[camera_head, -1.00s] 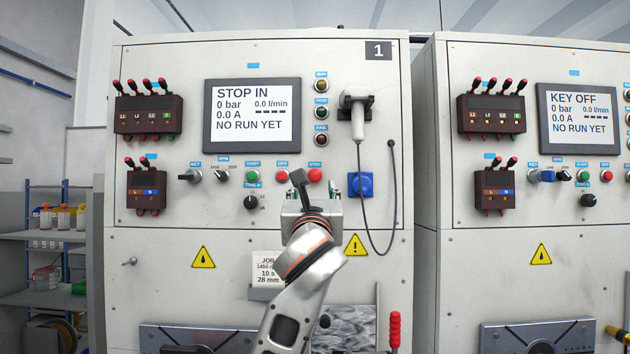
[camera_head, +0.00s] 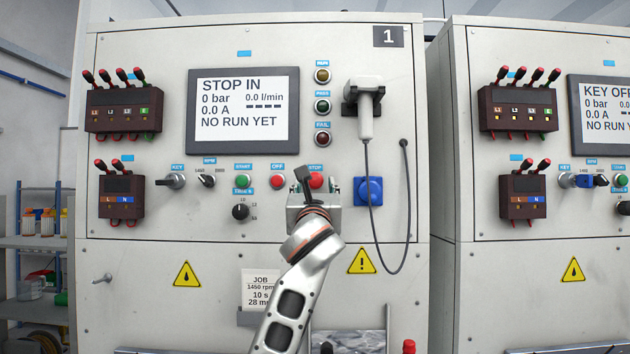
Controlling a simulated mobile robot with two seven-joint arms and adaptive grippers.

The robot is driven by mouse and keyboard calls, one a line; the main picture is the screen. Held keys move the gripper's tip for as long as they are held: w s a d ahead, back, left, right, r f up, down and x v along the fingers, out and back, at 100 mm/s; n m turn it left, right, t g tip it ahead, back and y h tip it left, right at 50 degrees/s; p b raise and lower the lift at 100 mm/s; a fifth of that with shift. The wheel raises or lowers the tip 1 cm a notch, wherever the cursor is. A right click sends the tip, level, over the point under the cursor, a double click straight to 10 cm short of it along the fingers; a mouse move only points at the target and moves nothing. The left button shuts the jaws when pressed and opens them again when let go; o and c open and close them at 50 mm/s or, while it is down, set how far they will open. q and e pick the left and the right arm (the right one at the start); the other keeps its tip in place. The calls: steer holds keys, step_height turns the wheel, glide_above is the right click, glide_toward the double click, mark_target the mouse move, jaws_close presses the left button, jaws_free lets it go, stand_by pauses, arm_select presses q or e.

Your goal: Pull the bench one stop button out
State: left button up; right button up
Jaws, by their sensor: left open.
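Bench one (camera_head: 140,225) is the light grey cabinet marked 1. Its red stop button (camera_head: 316,180) sits under the STOP label, right of the red OFF button (camera_head: 277,181). The screen (camera_head: 243,112) reads STOP IN, 0 bar, 0.0 A and NO RUN YET. My left gripper (camera_head: 315,184) is raised in front of the panel at the stop button, its fingers partly covering the button's edges. It is open. I cannot tell whether the fingers touch the button. My right gripper is not in view.
A blue socket (camera_head: 368,191) is just right of the gripper. A white handheld device (camera_head: 365,108) hangs above it with a dangling cable (camera_head: 403,220). A job card (camera_head: 260,289) is below. A second bench (camera_head: 470,260) stands at the right.

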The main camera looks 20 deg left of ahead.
arm_select(q)
steer(key=shift+x, duration=0.9)
jaws_close()
steer(key=shift+s+d+f, duration=0.1)
steer(key=shift+s+d, duration=0.1)
steer(key=shift+s, duration=0.35)
steer(key=shift+w, duration=0.1)
jaws_free()
steer(key=shift+s, duration=0.25)
steer(key=shift+w, duration=0.1)
